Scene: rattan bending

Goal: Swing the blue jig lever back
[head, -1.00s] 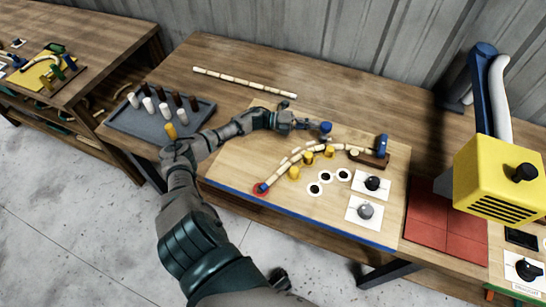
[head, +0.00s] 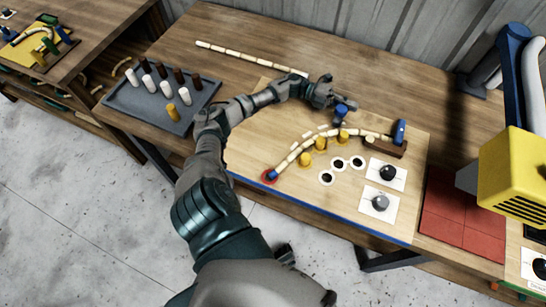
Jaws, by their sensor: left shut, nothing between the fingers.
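The blue jig lever's round blue knob (head: 341,111) stands on the wooden jig board, behind the yellow pegs. My left gripper (head: 345,100) is shut and empty, right at the knob's far side and partly over it. I cannot tell whether the fingers touch the knob. The lever's arm is hard to make out. A pale segmented rattan strip (head: 292,156) curves along yellow pegs (head: 320,143), from a blue-capped end on a red disc (head: 269,177) to a blue clamp (head: 400,131) on a brown block. My right gripper is not in view.
A grey tray (head: 150,105) with white, brown and yellow pegs stands at left. A straight rattan strip (head: 250,58) lies at the back. White rings and two dial cards (head: 379,203) sit at the board's front right. A yellow machine (head: 515,175) stands at right.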

